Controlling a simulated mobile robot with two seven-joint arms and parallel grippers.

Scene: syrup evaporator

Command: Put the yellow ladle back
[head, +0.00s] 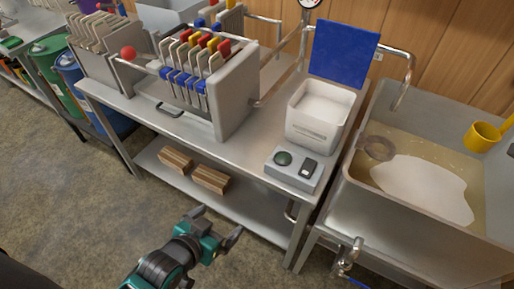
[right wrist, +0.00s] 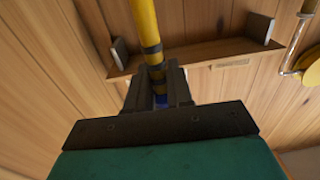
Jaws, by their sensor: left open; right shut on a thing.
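The yellow ladle (head: 482,136) shows at the right edge of the head view, its cup above the far right part of the steel pan (head: 400,210). Its handle runs up and out of the picture. In the right wrist view my right gripper (right wrist: 158,92) is shut on a yellow handle (right wrist: 145,20) with dark bands, which appears to be the ladle's. The handle's lower end is mostly hidden by the fingers. A wooden rack with metal brackets (right wrist: 195,50) is on the plank wall behind it. My left gripper (head: 218,222) is open and empty, in front of the steel bench.
The pan holds amber liquid with a pale foam patch (head: 425,187). A white bin (head: 319,115) and a small scale (head: 293,168) stand on the bench (head: 235,150). A yellow round thing (right wrist: 308,67) is beside a metal pipe. Floor at the lower left is clear.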

